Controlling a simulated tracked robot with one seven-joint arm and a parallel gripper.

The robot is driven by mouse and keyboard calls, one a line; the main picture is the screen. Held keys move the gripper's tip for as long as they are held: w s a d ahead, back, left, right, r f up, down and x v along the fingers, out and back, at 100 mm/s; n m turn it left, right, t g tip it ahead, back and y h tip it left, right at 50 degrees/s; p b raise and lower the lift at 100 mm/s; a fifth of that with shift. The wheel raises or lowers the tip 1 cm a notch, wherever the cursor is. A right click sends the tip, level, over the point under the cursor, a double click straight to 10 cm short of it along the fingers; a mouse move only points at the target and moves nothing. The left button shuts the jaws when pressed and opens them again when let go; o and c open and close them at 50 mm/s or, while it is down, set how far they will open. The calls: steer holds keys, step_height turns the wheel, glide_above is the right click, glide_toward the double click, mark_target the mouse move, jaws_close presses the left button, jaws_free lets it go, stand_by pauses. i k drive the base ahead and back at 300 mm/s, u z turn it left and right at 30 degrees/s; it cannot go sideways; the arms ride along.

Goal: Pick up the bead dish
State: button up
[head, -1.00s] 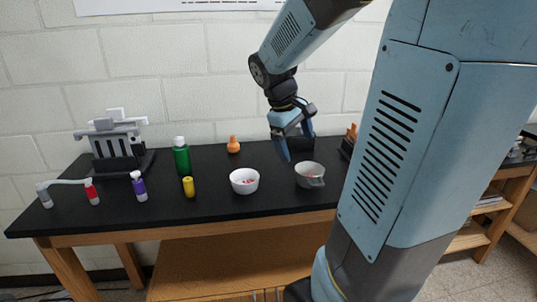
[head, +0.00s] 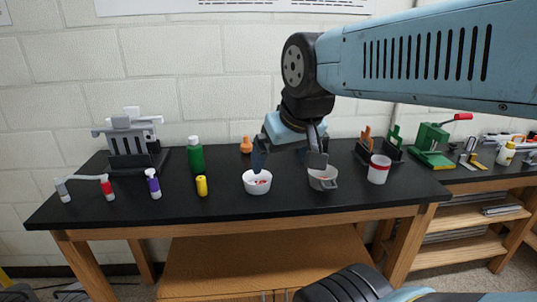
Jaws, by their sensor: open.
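A white bowl with small red bits in it (head: 257,187), which looks like the bead dish, stands on the black bench top. My gripper (head: 288,163) is open above the bench, with its two fingers spread wide. Its left finger overlaps the back of the white bowl in the picture. Its right finger overlaps the back of a grey bowl with a side lug (head: 323,184). I cannot tell whether either finger touches a bowl. Nothing shows between the fingers.
A white cup with a red band (head: 379,169) stands right of the grey bowl. A yellow bottle (head: 202,186), green bottle (head: 195,155) and purple bottle (head: 153,183) stand left. An orange bottle (head: 246,145) is behind. A green press (head: 432,143) stands far right.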

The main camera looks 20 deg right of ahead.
mark_target(249, 178)
steer(key=z, duration=1.65)
steer(key=k, duration=1.05)
steer(key=u, duration=0.95)
steer(key=i, duration=0.55)
steer(key=u, duration=0.1)
